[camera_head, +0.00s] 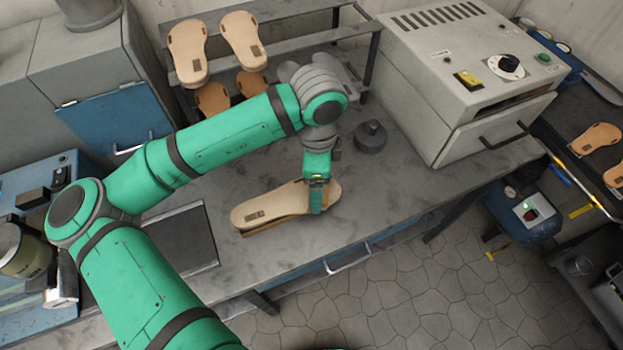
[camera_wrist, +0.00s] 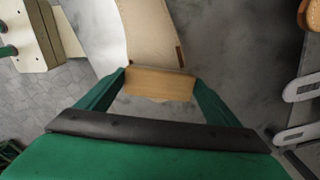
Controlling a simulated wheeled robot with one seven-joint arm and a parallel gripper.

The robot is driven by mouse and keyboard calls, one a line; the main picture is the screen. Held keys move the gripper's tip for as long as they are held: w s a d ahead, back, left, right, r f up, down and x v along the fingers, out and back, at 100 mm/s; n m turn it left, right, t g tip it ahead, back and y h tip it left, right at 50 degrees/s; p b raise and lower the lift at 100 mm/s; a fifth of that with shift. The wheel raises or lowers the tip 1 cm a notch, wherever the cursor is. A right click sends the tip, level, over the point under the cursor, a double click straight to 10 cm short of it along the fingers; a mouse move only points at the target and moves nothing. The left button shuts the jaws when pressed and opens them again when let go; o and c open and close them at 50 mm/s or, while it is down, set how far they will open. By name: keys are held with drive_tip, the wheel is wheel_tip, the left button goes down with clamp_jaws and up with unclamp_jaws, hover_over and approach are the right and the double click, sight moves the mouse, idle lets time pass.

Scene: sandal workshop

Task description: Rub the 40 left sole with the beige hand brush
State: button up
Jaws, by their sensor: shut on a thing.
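A beige sole (camera_head: 272,204) lies on the grey workbench, with a dark stamped mark near its left end. The mark is too small to read as 40 left. A tan edge shows under its front side. My gripper (camera_head: 317,197) is over the sole's right end, pointing down. In the wrist view my gripper (camera_wrist: 158,88) is shut on a pale wooden block that looks like the beige hand brush (camera_wrist: 160,84). The sole (camera_wrist: 152,35) stretches away just beyond the brush. The bristles are hidden, and I cannot tell whether the brush touches the sole.
A rack (camera_head: 285,31) with several soles stands behind. A dark round weight (camera_head: 370,137) sits right of my gripper. A grey oven-like machine (camera_head: 450,90) fills the bench's right end. A dark flat plate (camera_head: 180,241) lies left of the sole. The bench front right of the sole is clear.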

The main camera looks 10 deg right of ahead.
drive_tip(key=shift+w+d, duration=0.1)
drive_tip(key=shift+d, duration=1.05)
drive_tip(key=shift+d, duration=0.1)
drive_tip(key=shift+w+d+f, duration=0.1)
drive_tip(key=shift+w+d, duration=0.15)
drive_tip(key=shift+d, duration=0.45)
drive_tip(key=shift+a, duration=0.15)
drive_tip(key=shift+s+a, duration=0.15)
drive_tip(key=shift+a, duration=0.95)
drive_tip(key=shift+s+a, duration=0.3)
drive_tip(key=shift+a, duration=0.35)
